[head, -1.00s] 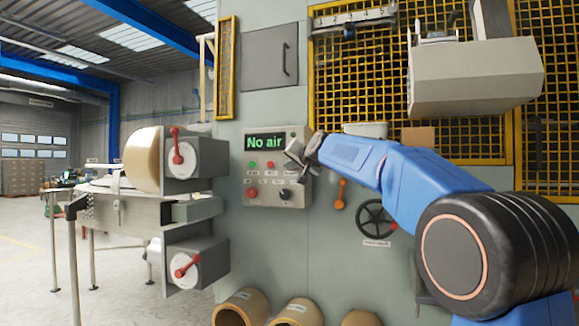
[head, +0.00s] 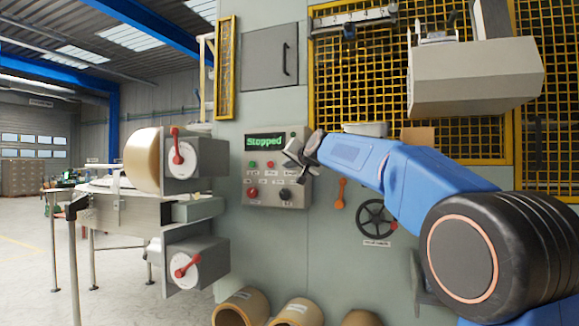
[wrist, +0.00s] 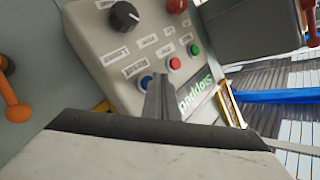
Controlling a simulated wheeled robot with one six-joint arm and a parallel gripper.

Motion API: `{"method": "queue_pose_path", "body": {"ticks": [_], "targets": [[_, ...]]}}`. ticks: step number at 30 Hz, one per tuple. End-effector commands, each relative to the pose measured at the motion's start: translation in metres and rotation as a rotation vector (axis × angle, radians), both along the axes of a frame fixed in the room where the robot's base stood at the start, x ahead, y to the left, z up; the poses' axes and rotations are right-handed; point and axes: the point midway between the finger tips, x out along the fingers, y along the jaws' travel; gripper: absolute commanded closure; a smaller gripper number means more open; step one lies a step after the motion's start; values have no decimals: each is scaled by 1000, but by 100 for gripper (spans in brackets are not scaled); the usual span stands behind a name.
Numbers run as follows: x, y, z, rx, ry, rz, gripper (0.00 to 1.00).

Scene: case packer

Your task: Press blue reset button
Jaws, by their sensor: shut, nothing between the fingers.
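The blue reset button (wrist: 146,82) is on the sloped grey control panel (wrist: 108,60), just left of my fingertips in the wrist view. My gripper (wrist: 162,80) is shut and empty, its fingers close in front of the panel; I cannot tell if they touch it. In the head view my gripper (head: 293,153) is at the panel's upper right and the blue button is hidden behind it. The green display (head: 264,141) reads "Stopped".
The panel also carries a green button (wrist: 194,49), a red button (wrist: 174,63), a larger red button (wrist: 177,6) and a black knob (wrist: 125,15). An orange lever (head: 340,193) and a black handwheel (head: 376,219) are below my arm. Reel units (head: 195,158) stand left.

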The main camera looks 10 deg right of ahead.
Motion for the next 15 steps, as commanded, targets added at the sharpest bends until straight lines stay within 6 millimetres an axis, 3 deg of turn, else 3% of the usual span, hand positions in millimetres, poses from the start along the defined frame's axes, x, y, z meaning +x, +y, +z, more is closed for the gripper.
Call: {"method": "queue_pose_path", "body": {"ticks": [15], "targets": [[-7, 6, -1, 1, 0, 1, 100]]}}
